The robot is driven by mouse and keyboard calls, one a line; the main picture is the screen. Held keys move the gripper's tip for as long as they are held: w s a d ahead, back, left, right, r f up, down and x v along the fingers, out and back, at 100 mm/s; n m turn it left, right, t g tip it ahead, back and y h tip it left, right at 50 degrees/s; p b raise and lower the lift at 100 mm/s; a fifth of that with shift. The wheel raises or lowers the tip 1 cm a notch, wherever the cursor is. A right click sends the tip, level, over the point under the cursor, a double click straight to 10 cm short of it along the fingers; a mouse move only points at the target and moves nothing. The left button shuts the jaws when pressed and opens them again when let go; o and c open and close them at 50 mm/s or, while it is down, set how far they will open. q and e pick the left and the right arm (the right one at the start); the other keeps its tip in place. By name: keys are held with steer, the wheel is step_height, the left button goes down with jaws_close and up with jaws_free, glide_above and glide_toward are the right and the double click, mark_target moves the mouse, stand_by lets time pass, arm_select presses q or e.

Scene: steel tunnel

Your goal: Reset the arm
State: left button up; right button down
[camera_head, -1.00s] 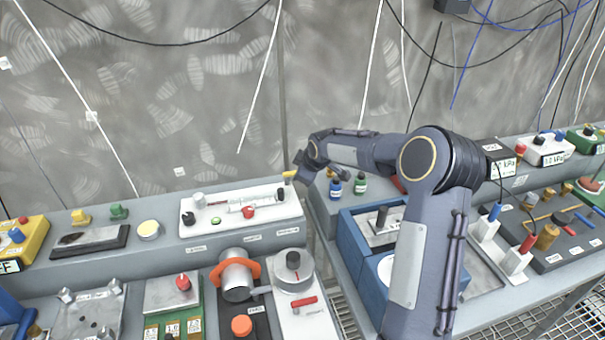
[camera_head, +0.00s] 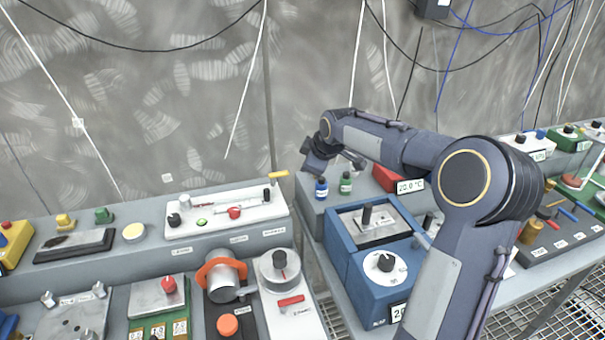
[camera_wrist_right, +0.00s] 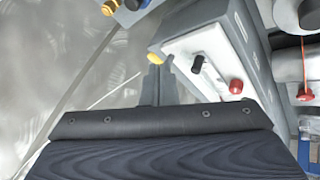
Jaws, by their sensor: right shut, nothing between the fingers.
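My right arm reaches in from the lower right in the head view and bends at a large round joint. Its gripper (camera_head: 312,168) hangs above the gap between the two benches, to the right of a yellow handle (camera_head: 279,175). In the right wrist view the fingers (camera_wrist_right: 158,82) are together with nothing between them. They appear close to the yellow handle in that picture, but I cannot tell whether they touch. My left arm and gripper are not in view.
A white panel (camera_head: 215,220) with knobs sits on the left bench. Blue and green bottles (camera_head: 321,188) stand just below the gripper. Wires hang along the grey wall (camera_head: 200,110).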

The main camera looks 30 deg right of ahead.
steer(key=shift+s+r, duration=0.1)
steer(key=shift+r, duration=0.1)
stand_by(0.4)
steer(key=s+a+r+m+y, duration=0.15)
steer(key=s+a, duration=0.25)
steer(key=s, duration=0.4)
steer(key=s+a+r+m, duration=0.1)
steer(key=s+a+m, duration=0.2)
steer(key=s+a, duration=0.3)
steer(key=s+a+f+m+y, duration=0.1)
steer(key=s+a+f+m, duration=0.1)
steer(key=s, duration=0.8)
steer(key=s+a+f+m+g+y, duration=0.1)
steer(key=s+a+f, duration=0.4)
steer(key=s, duration=0.5)
steer(key=shift+a+f+m+g+y, duration=0.3)
steer(key=shift+a+m+y, duration=0.15)
steer(key=shift+a+m, duration=0.65)
steer(key=shift+d, duration=0.1)
